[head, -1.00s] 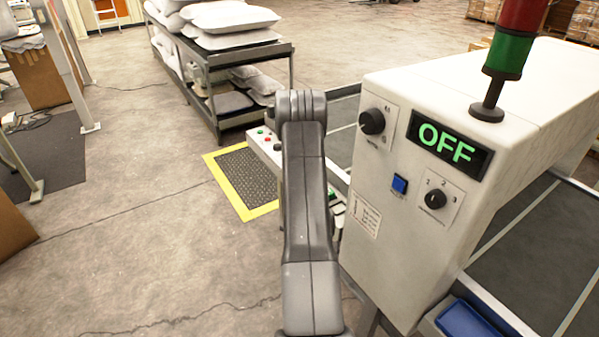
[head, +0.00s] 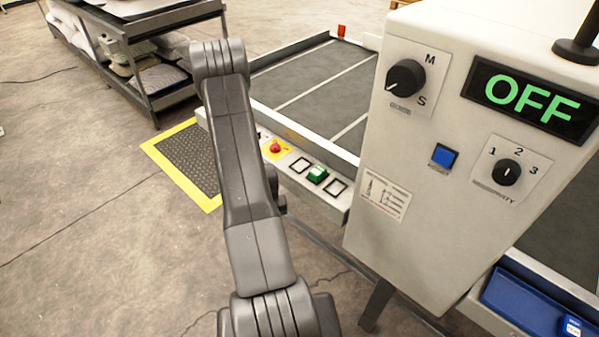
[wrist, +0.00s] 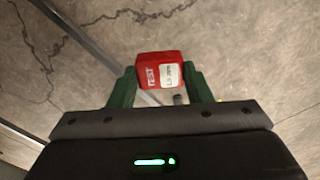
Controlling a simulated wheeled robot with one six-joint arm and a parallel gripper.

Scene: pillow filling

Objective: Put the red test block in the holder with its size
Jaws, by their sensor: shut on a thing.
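In the wrist view the red test block (wrist: 152,64) is between the two green fingers of my gripper (wrist: 160,76), which is shut on it. The block has white "TEST" lettering and a white label whose size text is too blurred to read surely. Concrete floor shows behind it. In the head view my arm hides the gripper and block. A control ledge on the conveyor's near side carries two black-outlined pale squares (head: 300,165) (head: 336,187) with a green piece (head: 317,174) between them. I cannot tell whether these are holders.
A white machine housing (head: 400,230) with an "OFF" display (head: 530,98) stands at right. A blue tray (head: 510,298) at lower right holds a blue block (head: 572,327). A red button (head: 276,147) sits on the ledge. A pillow rack (head: 150,85) is behind.

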